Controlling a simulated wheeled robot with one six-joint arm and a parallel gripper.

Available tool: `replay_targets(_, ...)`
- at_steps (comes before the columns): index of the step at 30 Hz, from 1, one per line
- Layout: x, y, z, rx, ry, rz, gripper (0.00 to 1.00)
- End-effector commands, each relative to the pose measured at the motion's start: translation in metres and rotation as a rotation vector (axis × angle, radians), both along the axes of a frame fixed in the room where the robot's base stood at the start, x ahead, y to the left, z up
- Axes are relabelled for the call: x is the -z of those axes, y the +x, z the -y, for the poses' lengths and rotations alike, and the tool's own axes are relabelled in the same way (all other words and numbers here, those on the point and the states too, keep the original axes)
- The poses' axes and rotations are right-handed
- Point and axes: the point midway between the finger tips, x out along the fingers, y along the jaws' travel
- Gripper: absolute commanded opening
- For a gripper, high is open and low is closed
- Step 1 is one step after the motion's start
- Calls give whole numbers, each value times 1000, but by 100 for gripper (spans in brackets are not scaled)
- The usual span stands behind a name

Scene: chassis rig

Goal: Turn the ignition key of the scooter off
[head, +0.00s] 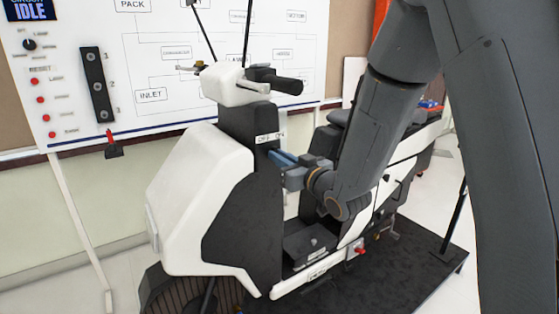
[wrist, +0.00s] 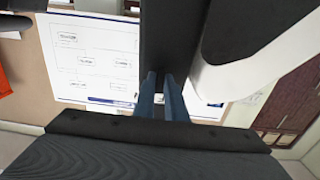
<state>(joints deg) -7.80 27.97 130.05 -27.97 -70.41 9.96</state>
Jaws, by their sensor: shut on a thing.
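The white and black scooter (head: 205,180) stands upright in the head view, with an OFF/ON label (head: 268,138) on its dark steering column. My gripper (head: 272,156) reaches in from the right, its blue fingers against the column just below that label. In the wrist view my gripper's two fingers (wrist: 164,76) lie close together with a narrow gap, tips at the dark column (wrist: 168,40). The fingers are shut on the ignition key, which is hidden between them. The key's angle cannot be seen.
The handlebar (head: 275,83) is above my gripper. The scooter stands on a black platform (head: 425,260). A white diagram board (head: 160,75) with a switch strip (head: 97,84) is behind it. The seat (head: 338,117) lies behind my arm.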

Motion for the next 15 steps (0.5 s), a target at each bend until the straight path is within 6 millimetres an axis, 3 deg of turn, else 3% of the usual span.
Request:
replay_targets(14, 0, 0, 0, -1, -12, 7, 0)
replay_targets(15, 0, 0, 0, -1, -11, 6, 16)
